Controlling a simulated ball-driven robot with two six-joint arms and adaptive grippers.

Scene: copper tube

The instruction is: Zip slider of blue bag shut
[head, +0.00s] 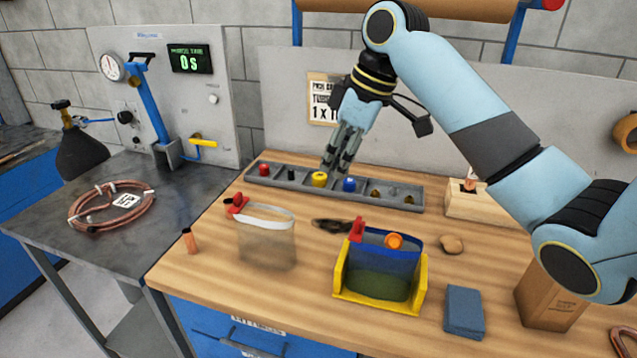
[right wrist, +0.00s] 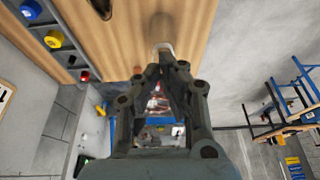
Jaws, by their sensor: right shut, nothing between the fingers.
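The blue bag (head: 408,268) stands upright in a yellow holder (head: 380,304) on the wooden bench. Its blue top edge looks open. Its red slider (head: 357,229) sits at the left end of that edge. An orange round piece (head: 394,241) shows at the mouth of the bag. My right gripper (head: 329,168) is shut and empty, pointing down over the grey tray behind the bags, well apart from the slider. Its closed fingers also show in the right wrist view (right wrist: 163,60). My left gripper is not in view.
A clear bag (head: 267,247) with a red slider (head: 237,205) stands left of the blue bag. The grey tray (head: 270,183) holds several coloured parts. A dark tool (head: 330,226), a blue block (head: 464,310) and a brown box (head: 548,300) lie around the holder.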

